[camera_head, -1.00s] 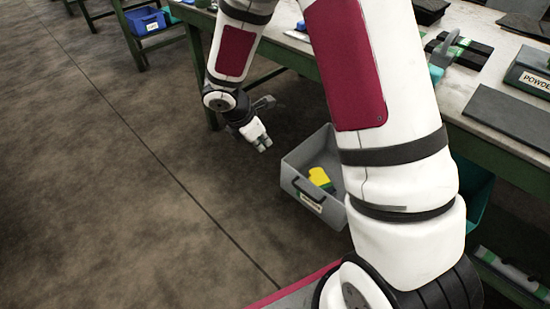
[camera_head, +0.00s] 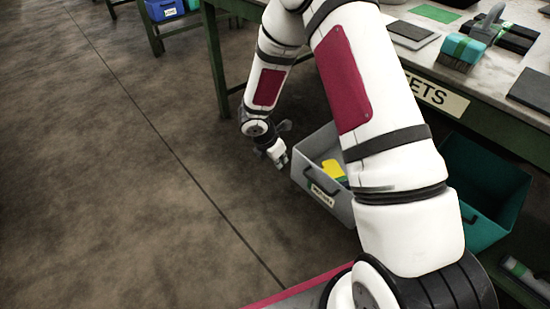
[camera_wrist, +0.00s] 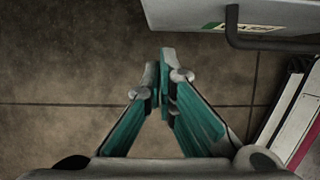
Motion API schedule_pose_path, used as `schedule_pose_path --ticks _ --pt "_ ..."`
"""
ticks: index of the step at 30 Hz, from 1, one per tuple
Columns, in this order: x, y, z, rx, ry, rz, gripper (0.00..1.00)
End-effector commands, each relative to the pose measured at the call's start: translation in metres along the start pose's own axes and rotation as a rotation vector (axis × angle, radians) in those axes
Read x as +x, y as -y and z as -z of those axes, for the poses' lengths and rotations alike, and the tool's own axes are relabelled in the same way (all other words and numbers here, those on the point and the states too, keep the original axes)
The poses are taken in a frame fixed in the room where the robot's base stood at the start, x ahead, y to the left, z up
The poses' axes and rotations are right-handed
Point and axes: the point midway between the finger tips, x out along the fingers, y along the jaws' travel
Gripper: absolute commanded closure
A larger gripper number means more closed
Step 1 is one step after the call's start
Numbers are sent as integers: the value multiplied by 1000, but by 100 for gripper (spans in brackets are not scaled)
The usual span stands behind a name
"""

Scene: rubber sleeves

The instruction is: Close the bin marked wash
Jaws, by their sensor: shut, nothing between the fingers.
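A grey bin (camera_head: 325,214) stands out from under the table, open at the top, with yellow and green things (camera_head: 334,170) inside. Its front has a dark handle (camera_head: 322,189) and a small label too small to read surely. Part of the bin (camera_wrist: 180,12) fills the top right of the wrist view, with its handle (camera_wrist: 233,30) and a partly cropped label (camera_wrist: 255,27). My gripper (camera_head: 283,160) is low, just left of the bin in the head view. In the wrist view my gripper (camera_wrist: 166,70) is shut and empty, over the floor, apart from the handle.
A teal bin (camera_head: 484,185) also stands open at the right, partly behind my arm. The green-framed table (camera_head: 480,110) bears a teal block, dark slabs and a brush-like thing. A blue bin (camera_head: 163,10) is far back. The floor at left is clear.

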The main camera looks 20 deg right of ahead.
Motion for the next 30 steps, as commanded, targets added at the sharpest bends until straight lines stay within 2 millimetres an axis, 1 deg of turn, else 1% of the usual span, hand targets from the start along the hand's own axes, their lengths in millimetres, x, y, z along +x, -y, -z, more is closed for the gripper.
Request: schedule_pose_path --ticks 1,6,11,23,26,30 --pt "3 -1 -13 10 4 -2 100" --pt "8 -1 -29 6 4 -2 100" --pt "10 -1 -35 5 4 -2 100" --pt "10 -1 -38 4 4 -2 100" --pt "12 -1 -43 5 4 -1 100" --pt "17 0 -60 7 5 -1 100"
